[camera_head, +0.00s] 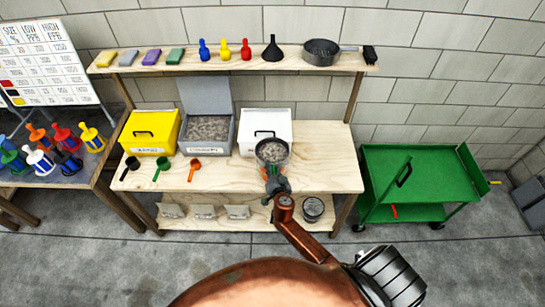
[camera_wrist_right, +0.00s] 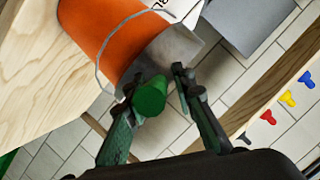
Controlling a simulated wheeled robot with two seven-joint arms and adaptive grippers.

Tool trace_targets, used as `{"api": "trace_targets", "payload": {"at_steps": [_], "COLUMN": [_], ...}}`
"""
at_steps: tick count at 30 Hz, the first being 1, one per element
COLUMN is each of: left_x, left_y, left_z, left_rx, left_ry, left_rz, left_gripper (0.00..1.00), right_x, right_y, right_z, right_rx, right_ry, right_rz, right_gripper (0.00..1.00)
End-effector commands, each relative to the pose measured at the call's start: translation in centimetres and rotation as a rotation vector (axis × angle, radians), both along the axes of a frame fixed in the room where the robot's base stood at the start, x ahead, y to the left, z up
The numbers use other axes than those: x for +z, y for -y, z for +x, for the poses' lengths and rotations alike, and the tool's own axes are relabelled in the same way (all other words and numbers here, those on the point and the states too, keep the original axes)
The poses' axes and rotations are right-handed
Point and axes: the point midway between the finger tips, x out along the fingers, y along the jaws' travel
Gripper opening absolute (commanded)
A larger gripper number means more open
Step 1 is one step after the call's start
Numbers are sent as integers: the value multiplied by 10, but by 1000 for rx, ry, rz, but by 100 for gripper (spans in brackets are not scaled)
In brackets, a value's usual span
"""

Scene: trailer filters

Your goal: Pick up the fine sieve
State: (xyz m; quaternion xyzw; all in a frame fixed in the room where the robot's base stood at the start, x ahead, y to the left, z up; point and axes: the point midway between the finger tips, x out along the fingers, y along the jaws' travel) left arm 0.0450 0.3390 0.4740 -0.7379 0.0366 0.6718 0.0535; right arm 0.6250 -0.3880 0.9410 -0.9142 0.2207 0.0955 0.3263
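A round sieve (camera_head: 272,150) with a dark rim and grey contents inside sits on top of an orange bucket at the workbench's front right. In the right wrist view the sieve's grey metal side (camera_wrist_right: 172,52) shows at the end of the orange bucket (camera_wrist_right: 98,32), and its green handle (camera_wrist_right: 150,96) points toward my gripper. My right gripper (camera_head: 274,183) is at the handle, in front of the bucket. Its fingers (camera_wrist_right: 158,88) are spread, with the handle near the left finger and a gap to the right one. My left gripper is out of view. A second dark sieve (camera_head: 321,50) lies on the upper shelf.
Yellow (camera_head: 150,133), grey (camera_head: 208,130) and white (camera_head: 264,132) bins stand along the bench's back. Black, green and orange scoops (camera_head: 195,170) lie at its front left. A green cart (camera_head: 415,180) stands right. A bucket (camera_head: 312,208) sits on the lower shelf.

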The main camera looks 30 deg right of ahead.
Motion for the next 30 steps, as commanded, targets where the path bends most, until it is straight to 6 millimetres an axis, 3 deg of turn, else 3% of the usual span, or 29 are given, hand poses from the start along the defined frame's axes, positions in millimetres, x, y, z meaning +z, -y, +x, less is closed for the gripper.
{"api": "trace_targets", "payload": {"at_steps": [5,16,30], "left_x": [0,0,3], "left_y": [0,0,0], "left_z": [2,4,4], "left_rx": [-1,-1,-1], "left_ry": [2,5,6], "left_rz": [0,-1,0], "left_gripper": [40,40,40], "right_x": [-1,-1,11], "right_y": [0,0,0], "right_z": [-1,-1,0], "right_rx": [-1,-1,-1], "right_ry": [-1,-1,5], "right_rz": [0,0,0], "right_gripper": [24,0,0]}}
